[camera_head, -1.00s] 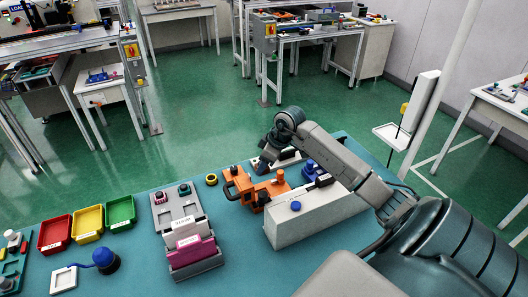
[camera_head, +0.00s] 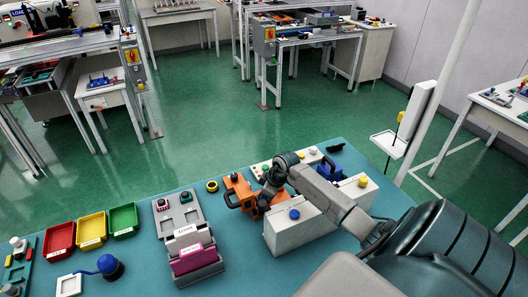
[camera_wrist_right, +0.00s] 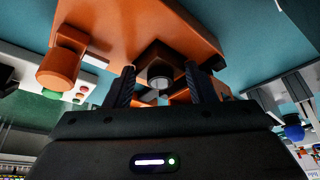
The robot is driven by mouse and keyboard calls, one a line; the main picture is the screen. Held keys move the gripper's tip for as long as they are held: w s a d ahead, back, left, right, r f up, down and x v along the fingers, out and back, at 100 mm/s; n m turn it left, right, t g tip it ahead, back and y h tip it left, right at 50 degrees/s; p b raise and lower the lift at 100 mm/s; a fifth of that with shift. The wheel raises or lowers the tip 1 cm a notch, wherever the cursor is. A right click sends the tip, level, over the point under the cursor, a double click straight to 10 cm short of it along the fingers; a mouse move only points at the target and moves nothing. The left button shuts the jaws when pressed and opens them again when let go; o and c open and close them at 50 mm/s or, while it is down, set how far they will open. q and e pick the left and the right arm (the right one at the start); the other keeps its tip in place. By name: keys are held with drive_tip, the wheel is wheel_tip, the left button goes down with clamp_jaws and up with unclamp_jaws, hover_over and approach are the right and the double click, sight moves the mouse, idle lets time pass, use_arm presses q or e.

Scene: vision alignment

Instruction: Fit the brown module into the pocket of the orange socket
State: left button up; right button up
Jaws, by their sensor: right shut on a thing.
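The orange socket (camera_head: 239,190) lies on the teal table in the head view, left of a white box, with a handle-like loop on its left. My right gripper (camera_head: 265,198) is down at the socket and covers part of it. In the right wrist view the socket's orange body (camera_wrist_right: 140,22) fills the top. My left gripper is not in view.
A grey rack (camera_head: 180,215) with cards is on the left, with red, yellow and green bins (camera_head: 122,219) beyond. A yellow-and-black ring (camera_head: 212,186) lies between. A button panel (camera_head: 283,159) is behind.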

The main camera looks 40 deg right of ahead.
drive_tip(key=shift+f, duration=0.1)
drive_tip(key=o, duration=0.7)
drive_tip(key=shift+b+v, duration=1.8)
drive_tip(key=shift+v, duration=4.35)
